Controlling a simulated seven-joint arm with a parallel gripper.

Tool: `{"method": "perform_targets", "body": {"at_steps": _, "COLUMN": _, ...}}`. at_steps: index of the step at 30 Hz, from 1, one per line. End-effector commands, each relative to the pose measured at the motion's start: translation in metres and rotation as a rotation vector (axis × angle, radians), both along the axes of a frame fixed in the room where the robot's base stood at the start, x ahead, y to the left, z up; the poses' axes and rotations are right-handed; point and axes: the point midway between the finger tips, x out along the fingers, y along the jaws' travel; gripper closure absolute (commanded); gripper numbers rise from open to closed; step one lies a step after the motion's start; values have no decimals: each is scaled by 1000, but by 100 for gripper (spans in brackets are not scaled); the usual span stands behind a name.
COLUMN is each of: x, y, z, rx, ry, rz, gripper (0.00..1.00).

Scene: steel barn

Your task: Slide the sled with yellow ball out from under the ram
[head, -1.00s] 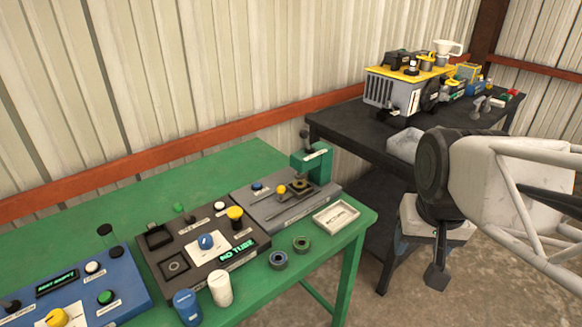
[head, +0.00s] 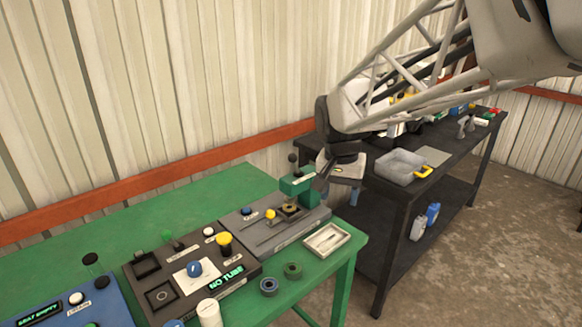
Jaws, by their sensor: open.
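The grey press unit (head: 275,232) stands on the green table, with a green ram frame (head: 298,187) at its back right. The sled's yellow ball (head: 271,214) is on the press's top, left of the ram. A dark plate with a brassy round piece (head: 290,207) lies at the foot of the ram frame; the exact overlap under the ram is hard to see. My gripper (head: 332,184) is open, just right of the ram frame in the picture, and partly hides its right side. It looks empty and apart from the yellow ball.
A dark unit with a "NO TUBE" display (head: 226,277) stands left of the press. A pale tray (head: 327,239), two rings (head: 292,270) and a white cylinder (head: 209,313) are near the front. A dark bench (head: 397,205) with a grey bin (head: 400,166) is behind right.

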Motion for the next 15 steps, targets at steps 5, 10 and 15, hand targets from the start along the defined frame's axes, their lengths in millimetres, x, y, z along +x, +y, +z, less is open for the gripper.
{"method": "perform_targets", "body": {"at_steps": 5, "x": 36, "y": 27, "z": -12, "rx": -12, "ry": 27, "rz": -41, "gripper": 42}}
{"method": "perform_targets", "body": {"at_steps": 10, "x": 68, "y": 54, "z": -26, "rx": -26, "ry": 49, "rz": -84, "gripper": 42}}
{"method": "perform_targets", "body": {"at_steps": 15, "x": 99, "y": 82, "z": -42, "rx": -43, "ry": 66, "rz": -125, "gripper": 42}}
